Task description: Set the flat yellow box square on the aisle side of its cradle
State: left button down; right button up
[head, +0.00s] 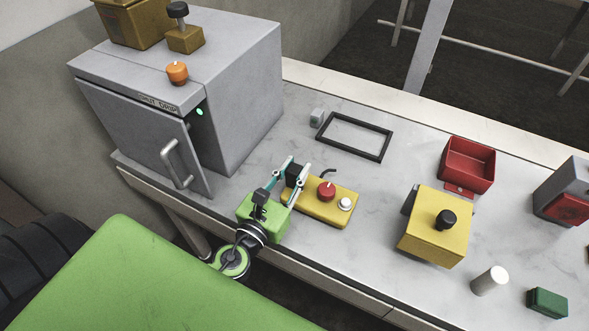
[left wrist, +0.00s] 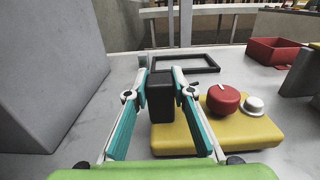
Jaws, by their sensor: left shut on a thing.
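The flat yellow box (head: 318,208) carries a red knob, a white button and a black upright block (head: 294,174). It lies on or just above the grey marbled bench near the front edge; I cannot tell if it touches. My left gripper (head: 298,173) is shut on the black block at its left end; in the left wrist view the fingers (left wrist: 160,77) stand on both sides of the block (left wrist: 161,98). A dark rectangular frame (head: 382,145), seemingly the cradle, lies empty behind the box. It also shows in the left wrist view (left wrist: 217,68). My right gripper is not in view.
A grey cabinet (head: 240,90) with a handled door stands close on the left. A small grey block (head: 317,117) sits at the frame's left corner. A red bin (head: 468,160), a taller yellow box (head: 425,235) and a white cylinder (head: 489,281) stand to the right. Bench between box and frame is mostly clear.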

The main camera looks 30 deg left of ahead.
pick_arm(q)
jog(key=shift+f+b, duration=0.5)
jog(key=shift+b, duration=0.1)
dwell(0.3)
jog(key=c, duration=1.7)
grip_release()
jog(key=shift+f, duration=0.15)
jog(key=shift+s, duration=4)
